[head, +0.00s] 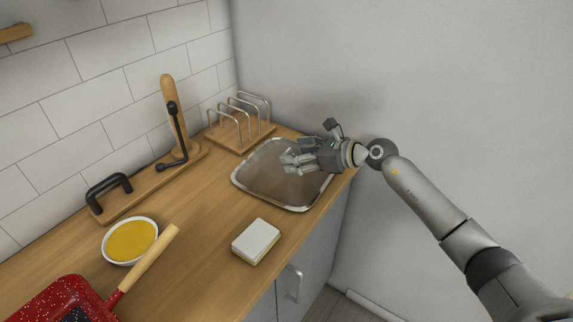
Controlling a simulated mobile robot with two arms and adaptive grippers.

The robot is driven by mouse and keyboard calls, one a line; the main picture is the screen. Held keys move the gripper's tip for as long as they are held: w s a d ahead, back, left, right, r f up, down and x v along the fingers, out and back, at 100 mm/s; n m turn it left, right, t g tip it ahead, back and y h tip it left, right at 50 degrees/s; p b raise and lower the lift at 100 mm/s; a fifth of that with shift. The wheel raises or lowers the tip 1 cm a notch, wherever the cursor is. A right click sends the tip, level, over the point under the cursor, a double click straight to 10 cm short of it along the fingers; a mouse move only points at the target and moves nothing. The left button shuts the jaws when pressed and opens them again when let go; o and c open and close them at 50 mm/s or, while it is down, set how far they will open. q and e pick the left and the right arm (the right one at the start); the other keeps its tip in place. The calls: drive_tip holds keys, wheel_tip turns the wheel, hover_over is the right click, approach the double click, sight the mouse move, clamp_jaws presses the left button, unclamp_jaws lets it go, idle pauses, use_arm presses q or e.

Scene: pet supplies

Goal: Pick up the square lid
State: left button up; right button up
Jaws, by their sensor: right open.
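The square lid (265,181) looks grey and see-through, with rounded corners and a shiny metal rim. It lies on the wooden counter near the wall on the right. My right gripper (288,165) reaches in from the right and is over the right part of the lid, fingers apart. Nothing shows between the fingers. The gripper covers part of the lid's right side, and I cannot tell whether the fingers touch it. My left gripper is not in view.
A wire rack (240,124) stands behind the lid, close to it. A wooden board (150,186) with black handles is at the left. A white-and-yellow block (256,241), a bowl of yellow contents (130,241) and a red pan (62,303) are nearer. Bare counter (205,215) lies between.

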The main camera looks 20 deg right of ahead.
drive_tip(key=shift+x, duration=1)
drive_tip(key=shift+f, duration=0.1)
drive_tip(key=shift+s, duration=0.1)
clamp_jaws()
